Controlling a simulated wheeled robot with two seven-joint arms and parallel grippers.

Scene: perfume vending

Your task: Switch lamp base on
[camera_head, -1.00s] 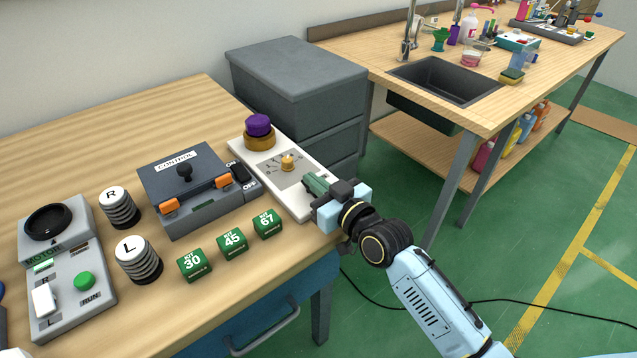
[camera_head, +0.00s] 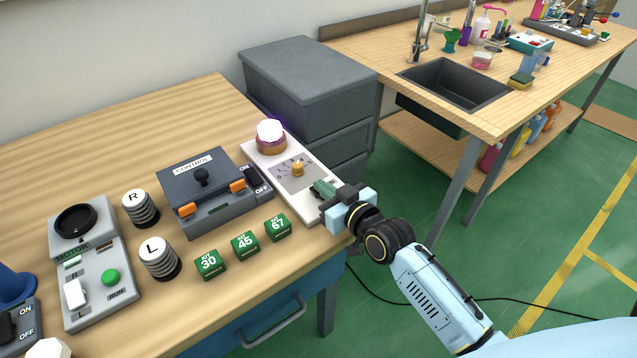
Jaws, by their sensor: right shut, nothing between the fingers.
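The lamp base (camera_head: 258,158) is a pale, flat panel on the wooden table. Its round lamp (camera_head: 271,135) at the far end glows white with a violet halo. A yellow knob (camera_head: 298,168) sits on a grey dial in its middle. My right gripper (camera_head: 322,188) is shut and empty at the near end of the lamp base. It covers that end, so any switch there is hidden, and I cannot tell whether the fingertips touch the panel. My left gripper is out of view.
A grey control box (camera_head: 195,215) stands left of the lamp base. Green kit blocks (camera_head: 245,245) line the front, with L and R coils (camera_head: 158,258) and a motor unit (camera_head: 112,298) further left. A grey drawer cabinet (camera_head: 310,75) stands behind.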

